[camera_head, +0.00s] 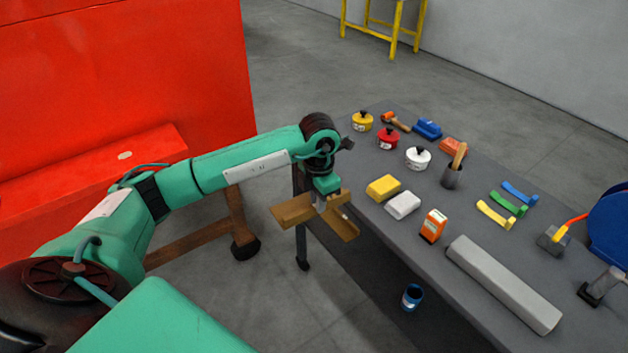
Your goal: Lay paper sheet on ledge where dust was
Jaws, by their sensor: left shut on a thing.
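The red ledge (80,180) juts from the big red body at the left, behind my left arm. A small pale spot (125,155) shows on the ledge; I cannot tell what it is. Part of the ledge is hidden by my arm. My right gripper is out of view.
The grey table (400,240) carries tins, a yellow block (383,188), a white block (403,204), an orange box (433,225) and a long grey bar (503,284). A blue can (412,296) sits below the table edge.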

